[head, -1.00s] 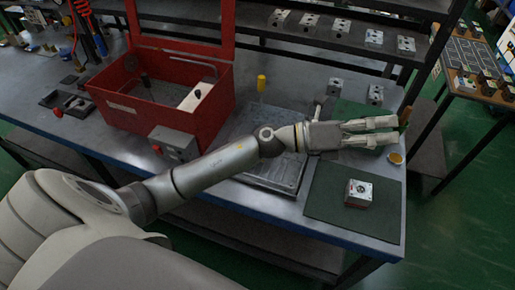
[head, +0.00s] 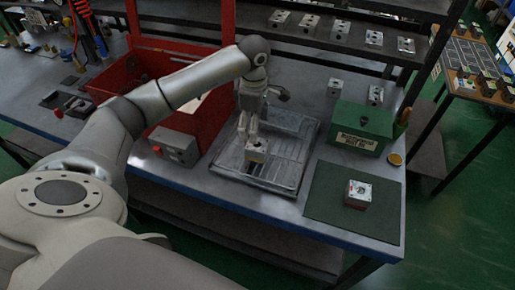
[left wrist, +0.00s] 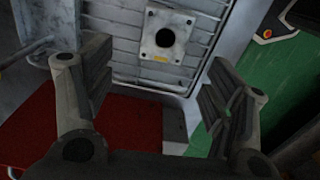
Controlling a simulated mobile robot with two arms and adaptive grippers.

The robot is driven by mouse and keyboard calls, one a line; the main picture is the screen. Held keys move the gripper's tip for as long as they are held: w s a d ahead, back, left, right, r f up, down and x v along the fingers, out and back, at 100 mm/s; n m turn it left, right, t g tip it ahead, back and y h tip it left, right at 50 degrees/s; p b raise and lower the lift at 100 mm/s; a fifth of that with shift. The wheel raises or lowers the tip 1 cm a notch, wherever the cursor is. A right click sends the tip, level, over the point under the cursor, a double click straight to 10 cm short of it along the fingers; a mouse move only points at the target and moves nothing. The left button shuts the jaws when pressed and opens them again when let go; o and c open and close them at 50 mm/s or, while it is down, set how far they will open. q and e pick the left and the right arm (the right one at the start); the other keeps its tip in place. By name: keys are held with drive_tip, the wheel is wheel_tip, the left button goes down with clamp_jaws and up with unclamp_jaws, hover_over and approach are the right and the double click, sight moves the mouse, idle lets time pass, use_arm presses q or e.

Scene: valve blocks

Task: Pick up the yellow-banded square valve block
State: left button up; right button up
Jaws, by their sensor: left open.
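A square, light metal valve block (head: 257,151) with a dark round hole stands on the ribbed grey tray (head: 285,180). In the left wrist view, this block (left wrist: 180,22) shows a small yellow mark on its edge. My left gripper (head: 247,132) points down over the tray, close to the block. Its fingers are open, and the block shows in the gap between and beyond them. I cannot tell from the head view whether a finger touches it. My right gripper is not in view.
Another valve block (head: 358,194) stands on a dark green mat (head: 325,212) to the right. A green box (head: 361,125) stands behind the mat. A red bin (head: 120,85) and a grey control box (head: 174,146) stand left of the tray. Several blocks sit on the back shelf.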

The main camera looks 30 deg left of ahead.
sight(257, 145)
use_arm(q)
wheel_tip(257, 145, down, 3)
drive_tip(key=f+p, duration=0.1)
drive_tip(key=f, duration=0.1)
drive_tip(key=d+f+p, duration=0.1)
drive_tip(key=f, duration=0.1)
drive_tip(key=shift+s+d+p, duration=0.1)
drive_tip(key=shift+d+p, duration=0.05)
drive_tip(key=shift+p, duration=0.15)
drive_tip(key=shift+f, duration=0.65)
drive_tip(key=c, duration=1.4)
